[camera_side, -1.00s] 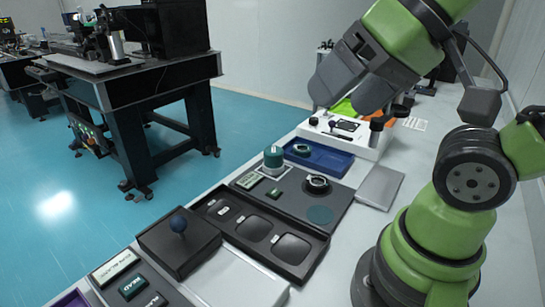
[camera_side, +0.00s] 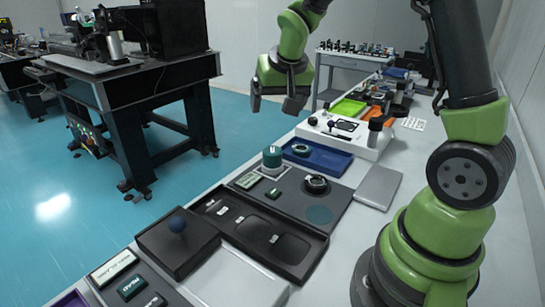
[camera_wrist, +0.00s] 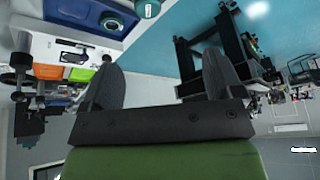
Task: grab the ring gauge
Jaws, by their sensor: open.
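Two dark ring-shaped pieces with light rims show in the side view. One ring piece (camera_side: 316,184) sits on the dark mat (camera_side: 337,196), and another ring piece (camera_side: 301,150) sits in the blue tray (camera_side: 331,161). I cannot tell for sure which is the ring gauge. My gripper (camera_side: 275,106) is open and empty, high above and beyond both pieces, at the back of the scene. Its spread fingers also show in the wrist view (camera_wrist: 165,62), with nothing between them. Part of a blue tray (camera_wrist: 80,14) shows at the top left there.
A teal-topped cylinder (camera_side: 272,158) stands on the mat beside the ring. A white console (camera_side: 366,147) lies behind the blue tray. A grey plate (camera_side: 379,187) is at right.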

